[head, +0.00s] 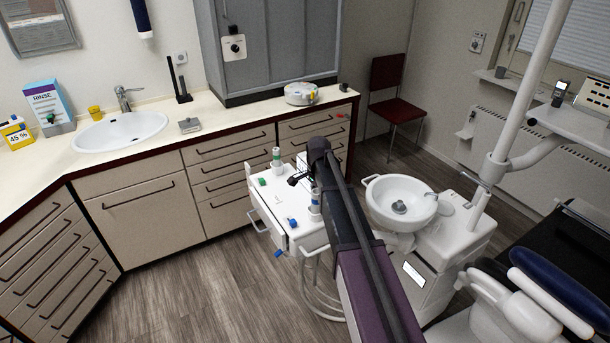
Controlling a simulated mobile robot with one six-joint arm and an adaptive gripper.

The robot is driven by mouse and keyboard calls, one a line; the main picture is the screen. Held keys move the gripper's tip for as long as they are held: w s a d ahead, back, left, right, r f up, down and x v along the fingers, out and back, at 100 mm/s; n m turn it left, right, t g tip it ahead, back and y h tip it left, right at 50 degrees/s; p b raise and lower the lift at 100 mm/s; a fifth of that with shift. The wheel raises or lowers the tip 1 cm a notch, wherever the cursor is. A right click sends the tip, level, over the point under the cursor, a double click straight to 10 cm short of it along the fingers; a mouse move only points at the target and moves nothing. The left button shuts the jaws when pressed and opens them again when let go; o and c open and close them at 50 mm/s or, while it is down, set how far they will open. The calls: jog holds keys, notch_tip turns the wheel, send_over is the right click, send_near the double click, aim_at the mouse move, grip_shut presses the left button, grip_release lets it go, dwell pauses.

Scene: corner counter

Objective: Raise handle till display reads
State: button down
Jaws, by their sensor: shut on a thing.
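My gripper (296,181) is small and dark in the head view, above the white instrument unit (274,205) in the middle. It is shut on what seems to be the handle, which is too small and too covered by my gripper and arm to make out. Green and blue pieces and upright white cylinders stand on the unit close to the gripper. No readable display shows near the gripper. A pale panel (413,275) is on the front of the basin unit, but I cannot tell whether it is a display.
A white spittoon bowl (382,205) is right of my arm. A counter (225,115) with a sink (118,130) and drawers runs along the left and back. A dental chair (545,300) fills the lower right. The wooden floor (200,295) at front left is clear.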

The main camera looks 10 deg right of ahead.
jog(key=shift+f, duration=0.15)
jog(key=shift+c, duration=1)
grip_release()
notch_tip(320, 180, up, 9)
jog(key=p, duration=0.9)
jog(key=shift+r+p, duration=0.55)
jog(key=shift+s+f, duration=0.1)
jog(key=shift+s, duration=0.45)
